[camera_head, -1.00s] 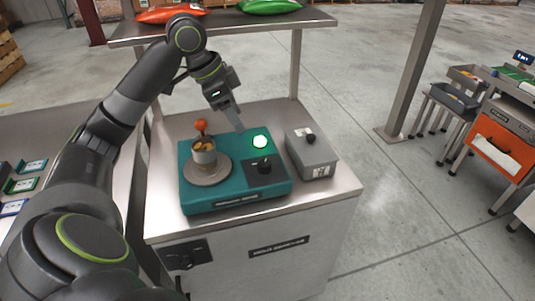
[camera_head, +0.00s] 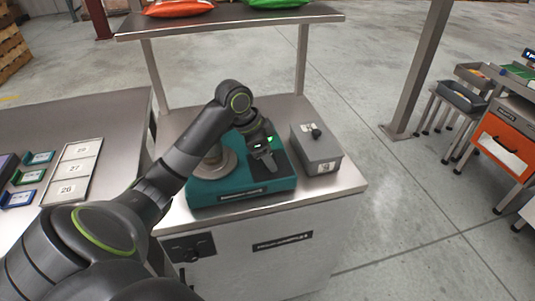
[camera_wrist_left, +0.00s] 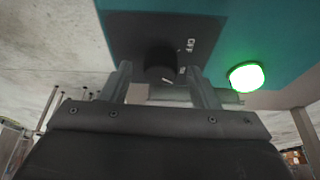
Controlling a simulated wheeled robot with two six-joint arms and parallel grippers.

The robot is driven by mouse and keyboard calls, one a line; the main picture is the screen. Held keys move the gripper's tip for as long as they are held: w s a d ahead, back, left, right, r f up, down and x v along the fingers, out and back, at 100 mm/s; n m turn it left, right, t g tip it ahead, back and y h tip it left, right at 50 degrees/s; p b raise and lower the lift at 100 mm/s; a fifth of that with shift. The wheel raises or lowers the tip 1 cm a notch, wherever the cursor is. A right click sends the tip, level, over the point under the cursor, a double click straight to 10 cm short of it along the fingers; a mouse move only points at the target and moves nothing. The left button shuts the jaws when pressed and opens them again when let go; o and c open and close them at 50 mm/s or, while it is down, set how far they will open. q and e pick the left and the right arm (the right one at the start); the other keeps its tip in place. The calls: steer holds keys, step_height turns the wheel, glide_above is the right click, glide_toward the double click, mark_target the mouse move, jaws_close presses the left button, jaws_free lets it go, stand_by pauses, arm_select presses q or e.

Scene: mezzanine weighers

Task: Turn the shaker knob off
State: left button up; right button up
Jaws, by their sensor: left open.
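The teal shaker (camera_head: 230,190) stands on the steel cabinet top, its round plate (camera_head: 213,165) partly hidden behind my left arm. My left gripper (camera_head: 268,165) is over the shaker's dark control panel and hides the knob in the head view. In the left wrist view the black shaker knob (camera_wrist_left: 160,66) lies between the two open fingers of my left gripper (camera_wrist_left: 163,85); I cannot tell whether they touch it. An OFF mark shows on the panel (camera_wrist_left: 125,30) beside the knob. The green lamp (camera_wrist_left: 246,76) is lit. My right gripper is not in view.
A grey box (camera_head: 325,154) with its own black knob stands just right of the shaker. A shelf (camera_head: 230,20) with bags runs above the back. A table (camera_head: 120,110) with a numbered tray (camera_head: 75,170) is at left.

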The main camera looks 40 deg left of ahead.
arm_select(q)
steer(key=shift+f, duration=0.1)
steer(key=c, duration=1)
steer(key=shift+p, duration=0.45)
steer(key=shift+o, duration=0.2)
steer(key=n+y+p, duration=0.1)
steer(key=n+p, duration=0.2)
steer(key=p, duration=0.3)
steer(key=n+y+p, duration=0.1)
steer(key=n+p, duration=0.3)
steer(key=p, duration=0.2)
steer(key=n+y+p, duration=0.2)
steer(key=n+p, duration=0.2)
steer(key=p, duration=0.2)
steer(key=shift+d+r+t, duration=0.3)
steer(key=shift+d+t, duration=0.1)
steer(key=shift+f+n+y+p, duration=0.25)
steer(key=shift+n+y+p, duration=0.35)
steer(key=shift+n+p, duration=0.95)
steer(key=o, duration=1)
steer(key=shift+c, duration=0.2)
